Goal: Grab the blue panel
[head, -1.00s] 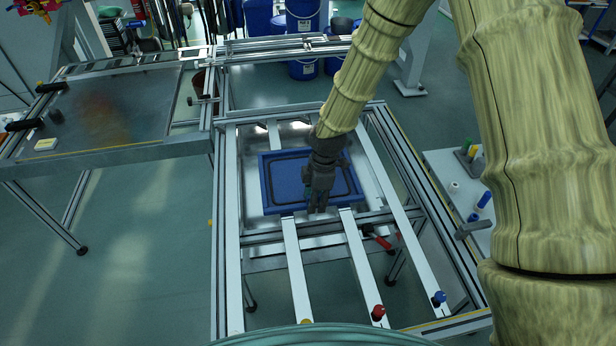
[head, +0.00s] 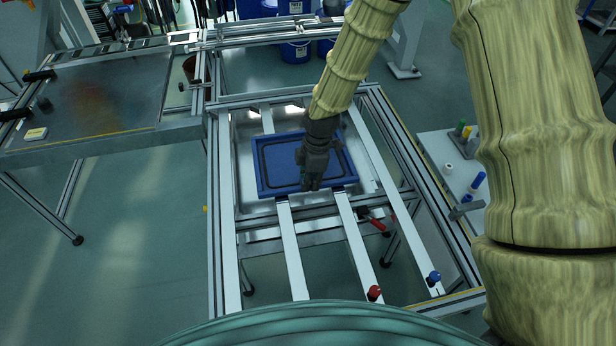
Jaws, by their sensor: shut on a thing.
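The blue panel (head: 277,166) is a flat rectangular tray-like piece with a dark line inside its rim. It lies over the fixture frame, above the pale crossbars, in the middle of the head view. My gripper (head: 312,186) points down at the panel's near edge, right of its middle, and is shut on that edge. The fingers and wrist hide part of the panel's right half. The exact finger contact is too small to make out.
The metal fixture frame (head: 225,250) surrounds the panel, with long rails (head: 293,250) toward me. A red-handled clamp (head: 376,222), a red knob (head: 374,293) and a blue knob (head: 433,278) sit on it. A grey table (head: 110,90) stands left, a white side table (head: 437,150) right.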

